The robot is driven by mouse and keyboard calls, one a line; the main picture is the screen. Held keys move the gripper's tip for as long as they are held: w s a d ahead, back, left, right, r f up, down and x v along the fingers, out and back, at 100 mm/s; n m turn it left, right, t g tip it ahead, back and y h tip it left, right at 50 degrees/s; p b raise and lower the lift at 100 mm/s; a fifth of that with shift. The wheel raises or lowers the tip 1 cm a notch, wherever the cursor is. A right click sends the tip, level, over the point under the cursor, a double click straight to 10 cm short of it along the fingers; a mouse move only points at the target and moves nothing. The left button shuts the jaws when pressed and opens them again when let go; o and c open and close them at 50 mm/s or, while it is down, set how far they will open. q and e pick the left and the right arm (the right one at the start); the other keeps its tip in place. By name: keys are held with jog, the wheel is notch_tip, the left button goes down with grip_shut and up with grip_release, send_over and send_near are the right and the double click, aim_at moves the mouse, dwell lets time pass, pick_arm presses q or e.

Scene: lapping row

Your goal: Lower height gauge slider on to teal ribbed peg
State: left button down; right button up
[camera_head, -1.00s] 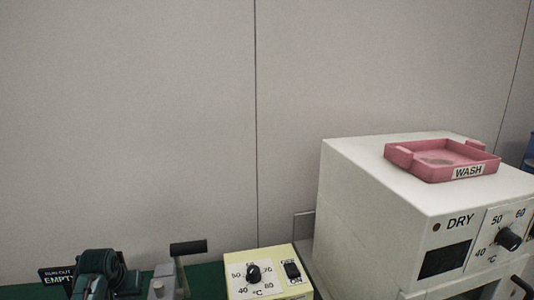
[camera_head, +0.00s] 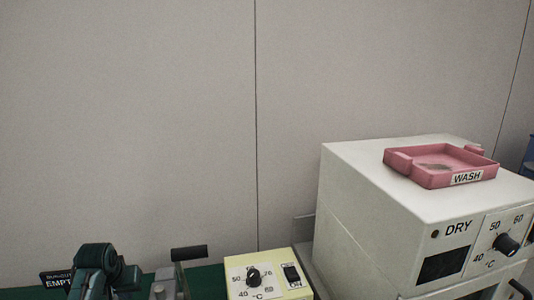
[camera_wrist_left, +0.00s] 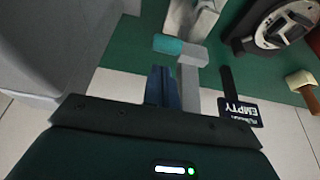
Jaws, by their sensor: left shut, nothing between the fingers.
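My left gripper (camera_wrist_left: 161,76) is shut and empty, its blue fingers together in the left wrist view. Only its dark teal wrist part shows at the lower left of the head view. Just beyond the fingertips is a teal block (camera_wrist_left: 180,46), at a grey metal upright (camera_wrist_left: 188,80). No ribs show on this block, so I cannot tell whether it is the peg. I cannot pick out the height gauge slider for sure. Whether the fingers touch the upright is unclear. My right gripper is in neither view.
A black EMPTY sign (camera_wrist_left: 238,111) stands right of the fingers. A black-handled lever (camera_head: 188,252) and a cream control box (camera_head: 266,274) stand on the green bench. The white DRY oven (camera_head: 365,210) carries a pink WASH tray (camera_head: 428,180). A round grey-and-black device (camera_wrist_left: 288,22) lies far right.

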pick_arm(q)
jog(key=shift+r, duration=1.65)
